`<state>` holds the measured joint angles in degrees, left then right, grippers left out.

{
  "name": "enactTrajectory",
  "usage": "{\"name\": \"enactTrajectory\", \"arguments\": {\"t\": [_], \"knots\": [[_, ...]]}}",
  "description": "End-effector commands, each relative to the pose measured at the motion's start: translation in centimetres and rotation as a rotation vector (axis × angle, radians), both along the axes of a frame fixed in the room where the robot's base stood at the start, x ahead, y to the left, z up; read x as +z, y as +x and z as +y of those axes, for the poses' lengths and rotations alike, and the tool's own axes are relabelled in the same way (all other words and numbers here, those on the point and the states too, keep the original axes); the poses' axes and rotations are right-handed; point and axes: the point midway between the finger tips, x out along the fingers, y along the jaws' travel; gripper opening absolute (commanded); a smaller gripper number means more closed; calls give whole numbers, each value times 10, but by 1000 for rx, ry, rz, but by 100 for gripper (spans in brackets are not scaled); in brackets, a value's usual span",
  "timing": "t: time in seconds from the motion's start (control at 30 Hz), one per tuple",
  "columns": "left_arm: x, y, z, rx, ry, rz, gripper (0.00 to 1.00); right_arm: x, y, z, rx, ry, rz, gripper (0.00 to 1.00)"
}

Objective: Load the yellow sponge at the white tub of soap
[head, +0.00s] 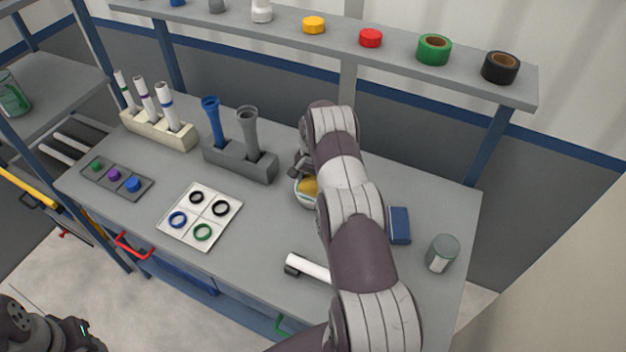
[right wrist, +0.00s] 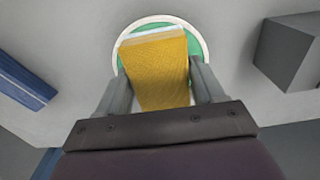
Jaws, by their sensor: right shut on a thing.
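The yellow sponge (right wrist: 160,75) is between the two fingers of my right gripper (right wrist: 160,92), which is shut on it. In the right wrist view the sponge's far end overlaps the white-rimmed tub (right wrist: 203,38), which has green inside. I cannot tell whether the sponge touches the soap. In the head view the sponge (head: 309,187) shows as a yellow patch at the tub (head: 299,197), both partly hidden by my right arm. The right gripper (head: 303,170) is mostly hidden there. My left arm shows at the bottom left, away from the table; its fingertips are not clear.
Left of the tub stands a grey holder (head: 240,160) with a blue and a grey piece. A white tray with rings (head: 200,216) lies left of it. A blue box (head: 400,226) and a grey can (head: 442,253) are right of my arm. A white cylinder (head: 308,267) lies in front.

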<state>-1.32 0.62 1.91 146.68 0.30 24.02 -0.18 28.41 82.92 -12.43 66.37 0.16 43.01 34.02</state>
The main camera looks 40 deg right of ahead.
Motion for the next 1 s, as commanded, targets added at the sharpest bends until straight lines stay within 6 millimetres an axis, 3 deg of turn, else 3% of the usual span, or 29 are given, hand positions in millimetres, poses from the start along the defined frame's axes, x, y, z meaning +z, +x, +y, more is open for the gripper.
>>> {"name": "enactTrajectory", "arguments": {"t": [0.6,1.0], "knots": [[34,0,0,0,0,0,43,66,0,0,0,0,0,43],[35,0,0,0,0,0,43,69,0,0,0,0,0,43]]}}
